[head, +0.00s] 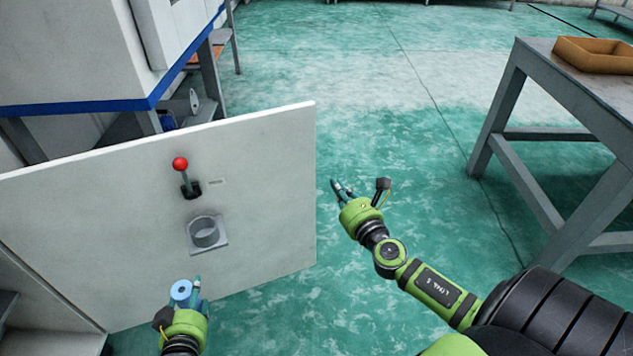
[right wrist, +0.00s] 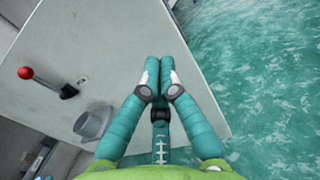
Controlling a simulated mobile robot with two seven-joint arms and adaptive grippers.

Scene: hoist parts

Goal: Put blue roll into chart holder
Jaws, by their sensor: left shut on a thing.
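The chart holder is a short grey open cup (head: 206,233) on a square plate fixed to the panel. It stands a little above and to the right of the roll, apart from it in the picture. It also shows at the left in the right wrist view (right wrist: 94,123). My right gripper (right wrist: 160,62) is shut and empty, off to the right of the panel (head: 338,187).
A lever with a red knob (head: 180,164) sticks out of the white panel (head: 100,220) above the holder. A grey table (head: 540,70) with an orange tray (head: 592,64) stands at the right. The green floor (head: 400,100) between is clear.

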